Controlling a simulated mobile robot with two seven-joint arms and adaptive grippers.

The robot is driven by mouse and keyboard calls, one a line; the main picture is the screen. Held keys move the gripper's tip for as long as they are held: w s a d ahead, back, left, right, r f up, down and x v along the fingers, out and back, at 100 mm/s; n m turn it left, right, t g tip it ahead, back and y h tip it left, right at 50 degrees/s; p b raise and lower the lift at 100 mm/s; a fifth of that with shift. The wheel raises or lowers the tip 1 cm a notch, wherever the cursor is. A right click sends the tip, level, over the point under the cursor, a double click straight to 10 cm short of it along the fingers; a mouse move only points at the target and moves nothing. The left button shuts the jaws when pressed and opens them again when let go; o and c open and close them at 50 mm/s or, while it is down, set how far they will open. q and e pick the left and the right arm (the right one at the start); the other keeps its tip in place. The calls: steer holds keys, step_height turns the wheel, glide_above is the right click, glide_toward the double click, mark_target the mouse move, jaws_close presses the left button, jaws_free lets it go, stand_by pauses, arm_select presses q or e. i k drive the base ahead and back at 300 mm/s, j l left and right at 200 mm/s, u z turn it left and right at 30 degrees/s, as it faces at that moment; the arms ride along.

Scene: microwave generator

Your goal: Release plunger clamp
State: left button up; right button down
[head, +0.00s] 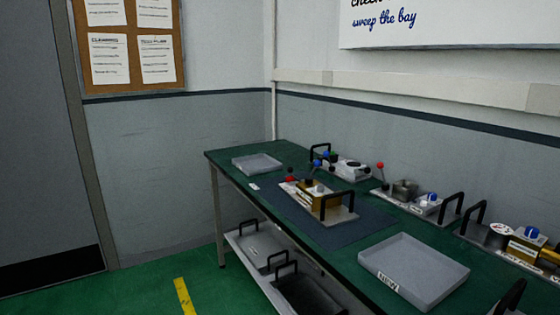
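A fixture (327,203) with a gold-coloured block, a black handle and small knobs stands on a dark blue mat (345,232) on the green bench. A red knob (291,178) and a dark knob show at its left end. Behind it is a second fixture (352,167) with blue and green knobs and a red-tipped lever (380,166). The parts are too small to tell which one is the plunger clamp, or whether it is clamped. Neither of my grippers is in view.
The green bench (228,155) runs along the right wall. An empty grey tray (257,163) lies at its far end, a labelled one (414,268) nearer. More handled fixtures (420,200) line the back. Handled trays (262,248) sit on the lower shelf.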

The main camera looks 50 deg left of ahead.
mark_target(317, 163)
steer(key=u, duration=1.3)
steer(key=i+j+z, duration=0.15)
steer(key=j, duration=0.2)
steer(key=i+j+z, duration=0.1)
steer(key=j, duration=0.3)
steer(key=i+j+z, duration=0.15)
steer(key=j, duration=0.2)
steer(key=i+j+z, duration=0.1)
steer(key=j, duration=0.35)
steer(key=i, duration=0.1)
